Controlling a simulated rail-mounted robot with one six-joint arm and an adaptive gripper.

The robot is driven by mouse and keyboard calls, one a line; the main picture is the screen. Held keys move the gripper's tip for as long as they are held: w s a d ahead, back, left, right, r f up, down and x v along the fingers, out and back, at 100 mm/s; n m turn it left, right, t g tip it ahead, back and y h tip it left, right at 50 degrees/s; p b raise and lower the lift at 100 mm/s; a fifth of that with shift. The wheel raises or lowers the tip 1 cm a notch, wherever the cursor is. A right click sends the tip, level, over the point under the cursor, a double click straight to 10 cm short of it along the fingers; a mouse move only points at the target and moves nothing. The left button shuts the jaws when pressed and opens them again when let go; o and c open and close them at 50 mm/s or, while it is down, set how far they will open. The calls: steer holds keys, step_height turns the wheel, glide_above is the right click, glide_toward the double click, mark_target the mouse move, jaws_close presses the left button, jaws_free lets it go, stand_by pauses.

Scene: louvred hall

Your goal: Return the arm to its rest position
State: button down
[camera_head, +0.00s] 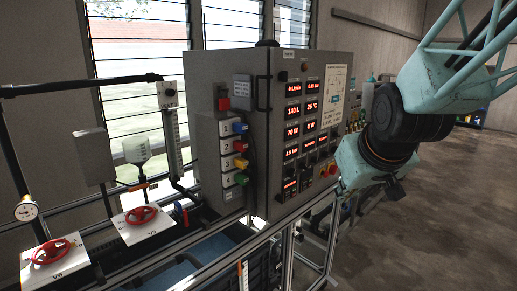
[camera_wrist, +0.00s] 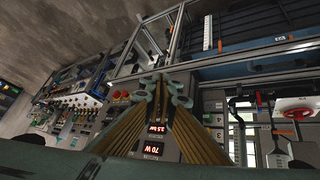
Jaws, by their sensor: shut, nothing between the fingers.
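My arm is at the right of the head view, with its teal wrist (camera_head: 365,165) hanging beside the right side of the grey control cabinet (camera_head: 228,100). The fingers cannot be made out clearly there. In the wrist view my gripper (camera_wrist: 165,92) shows its brass-coloured fingers running up to teal tips close together. It is shut and holds nothing. Behind the fingers the cabinet face with red digital displays (camera_wrist: 152,148) shows tilted. I cannot tell the exact gap between the fingertips and the cabinet.
Red handwheels V6 (camera_head: 50,252) and V5 (camera_head: 141,215) sit on white plates at the left. A gauge (camera_head: 26,211) is beside V6. Numbered switches (camera_head: 232,147) line the cabinet's left face. An aluminium frame (camera_head: 288,255) stands below. Open floor (camera_head: 450,230) lies at the right.

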steer(key=s+r+m+g, duration=0.2)
steer(key=s+g, duration=0.1)
steer(key=s, duration=3.1)
steer(key=shift+a+g, duration=0.4)
steer(key=c, duration=3.3)
jaws_free()
steer(key=shift+c, duration=0.2)
